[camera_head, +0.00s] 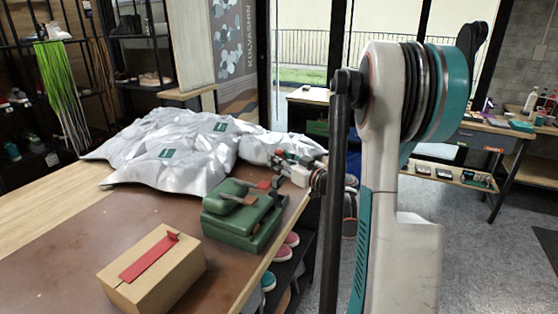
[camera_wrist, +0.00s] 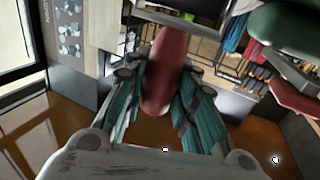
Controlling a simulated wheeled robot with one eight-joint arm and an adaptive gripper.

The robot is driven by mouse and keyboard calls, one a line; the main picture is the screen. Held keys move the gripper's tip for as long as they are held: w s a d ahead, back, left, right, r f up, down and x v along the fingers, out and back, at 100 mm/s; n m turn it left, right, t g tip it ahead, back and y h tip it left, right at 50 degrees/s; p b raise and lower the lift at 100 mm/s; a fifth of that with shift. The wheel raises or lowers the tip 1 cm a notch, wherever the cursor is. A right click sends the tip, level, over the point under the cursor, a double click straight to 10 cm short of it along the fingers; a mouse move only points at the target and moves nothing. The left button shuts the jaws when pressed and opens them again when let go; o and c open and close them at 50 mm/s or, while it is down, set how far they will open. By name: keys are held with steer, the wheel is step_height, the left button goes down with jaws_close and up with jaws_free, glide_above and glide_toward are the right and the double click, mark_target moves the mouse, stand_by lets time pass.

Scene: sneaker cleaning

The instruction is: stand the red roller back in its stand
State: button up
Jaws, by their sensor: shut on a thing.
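The red roller (camera_wrist: 166,62) is upright in the wrist view, between the two teal-padded fingers of my gripper (camera_wrist: 162,84), which is shut on it. In the head view my gripper (camera_head: 290,168) is small, at the table's right edge, just behind a green block-shaped unit (camera_head: 232,224). The roller is hard to make out there. The green unit has a rounded top and a reddish-brown part on its right. Its green and red parts also show at the upper right of the wrist view (camera_wrist: 284,28). I cannot tell for sure which part is the roller's stand.
A cardboard box (camera_head: 150,275) with a red strip stands at the front of the table (camera_head: 75,235). Crumpled silver-grey covers (camera_head: 165,152) fill the back of it. Shoes (camera_head: 285,250) lie below the right edge. The brown tabletop left of the green unit is clear.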

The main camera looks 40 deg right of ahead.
mark_target(281, 176)
steer(key=shift+f+b, duration=0.15)
steer(key=shift+b, duration=0.15)
stand_by(0.4)
steer(key=shift+f+b, duration=0.3)
steer(key=shift+f, duration=0.05)
steer(key=shift+f+b, duration=1.45)
steer(key=shift+f, duration=0.25)
steer(key=shift+f, duration=0.75)
steer(key=shift+f, duration=0.35)
steer(key=shift+f, duration=0.8)
steer(key=shift+w+a, duration=0.1)
steer(key=shift+w, duration=0.15)
stand_by(0.4)
